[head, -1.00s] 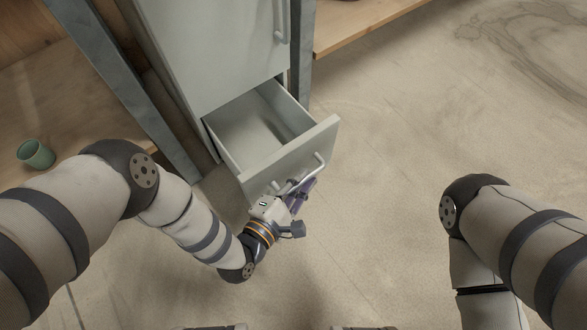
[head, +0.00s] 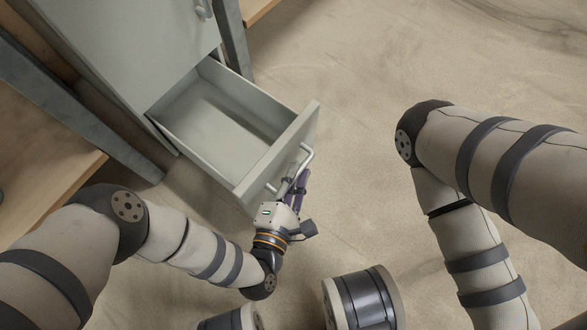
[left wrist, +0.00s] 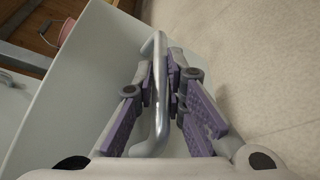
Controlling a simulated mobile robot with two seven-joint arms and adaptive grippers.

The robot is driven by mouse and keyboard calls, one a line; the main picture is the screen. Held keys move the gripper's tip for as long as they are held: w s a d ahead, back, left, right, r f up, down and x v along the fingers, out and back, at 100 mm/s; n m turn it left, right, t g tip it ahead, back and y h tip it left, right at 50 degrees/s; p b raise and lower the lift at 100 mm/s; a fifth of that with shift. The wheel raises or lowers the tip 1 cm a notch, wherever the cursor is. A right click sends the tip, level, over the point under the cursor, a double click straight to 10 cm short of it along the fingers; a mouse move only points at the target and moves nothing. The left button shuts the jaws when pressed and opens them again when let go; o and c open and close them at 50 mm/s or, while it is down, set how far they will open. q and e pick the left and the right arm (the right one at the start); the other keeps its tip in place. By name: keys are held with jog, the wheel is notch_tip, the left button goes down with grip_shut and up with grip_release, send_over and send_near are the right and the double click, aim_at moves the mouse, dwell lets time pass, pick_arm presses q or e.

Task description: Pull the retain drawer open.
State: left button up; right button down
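The retain drawer (head: 308,128) is a grey-white box pulled well out of the pale cabinet (head: 130,45). Its inside looks empty. A silver bar handle (head: 306,154) is fixed to its front and also shows in the left wrist view (left wrist: 160,50). My left gripper (head: 299,180) is at this handle. In the left wrist view its purple-padded fingers (left wrist: 162,80) lie on both sides of the bar and close on it. My right arm comes in from the right, and its gripper is outside the picture.
A grey metal post (head: 75,100) and a wooden shelf (head: 50,180) stand left of the cabinet. Another post (head: 233,40) stands at its right side. The concrete floor (head: 350,70) in front and to the right is clear.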

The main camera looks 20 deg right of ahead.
pick_arm(q)
jog(key=o, duration=0.4)
jog(key=shift+c, duration=0.2)
